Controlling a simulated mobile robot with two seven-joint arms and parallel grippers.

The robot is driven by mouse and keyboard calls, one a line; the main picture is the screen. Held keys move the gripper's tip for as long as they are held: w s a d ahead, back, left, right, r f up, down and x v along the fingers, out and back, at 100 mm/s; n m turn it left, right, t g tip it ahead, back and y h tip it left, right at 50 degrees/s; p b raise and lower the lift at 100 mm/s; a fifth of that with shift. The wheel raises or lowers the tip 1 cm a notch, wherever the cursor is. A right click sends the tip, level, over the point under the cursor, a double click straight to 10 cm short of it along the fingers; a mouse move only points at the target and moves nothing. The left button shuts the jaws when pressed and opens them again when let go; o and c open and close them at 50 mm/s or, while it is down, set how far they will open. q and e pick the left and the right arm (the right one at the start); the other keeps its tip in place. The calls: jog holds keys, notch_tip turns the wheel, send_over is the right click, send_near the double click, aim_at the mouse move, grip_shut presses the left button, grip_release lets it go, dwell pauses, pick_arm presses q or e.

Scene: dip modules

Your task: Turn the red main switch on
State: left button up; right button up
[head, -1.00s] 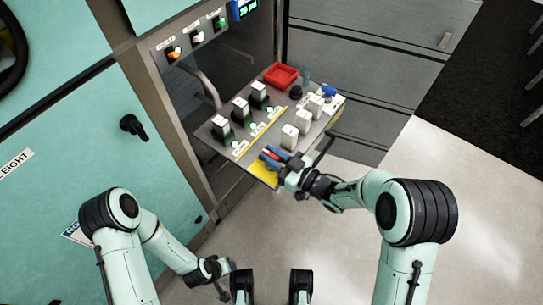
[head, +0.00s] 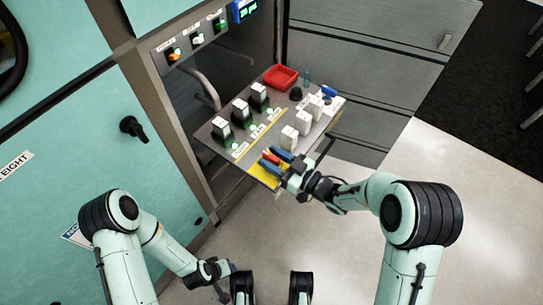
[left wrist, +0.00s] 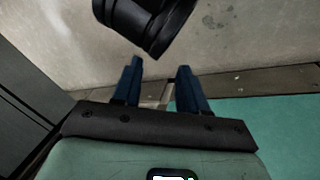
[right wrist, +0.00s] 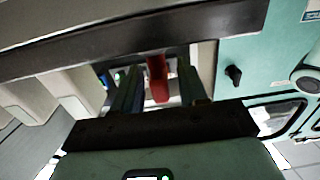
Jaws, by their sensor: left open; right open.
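The red main switch (head: 270,157) is a small red lever on a yellow patch at the near corner of the tilted panel. My right gripper (head: 277,161) is open there, with its blue fingers on either side of the red lever. In the right wrist view the red lever (right wrist: 158,80) stands between the two fingers (right wrist: 158,86); I see gaps beside it, and contact cannot be told. The switch's base is partly hidden. My left gripper (head: 222,287) hangs low near the bottom of the head view, and the left wrist view shows its fingers (left wrist: 160,85) open and empty.
The pull-out panel (head: 228,160) carries several black switches with white blocks, white modules (head: 289,138) close to the right gripper, and a red tray (head: 281,76). Teal cabinet doors (head: 85,145) stand at left. The floor at right (head: 480,230) is clear.

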pick_arm(q)
jog(key=shift+s+d+r+g+p, duration=0.35)
jog(key=shift+s+r+p, duration=0.2)
jog(key=shift+s, duration=0.25)
pick_arm(e)
jog(key=v, duration=1.2)
jog(key=shift+s+d, duration=0.2)
jog(key=shift+d, duration=0.15)
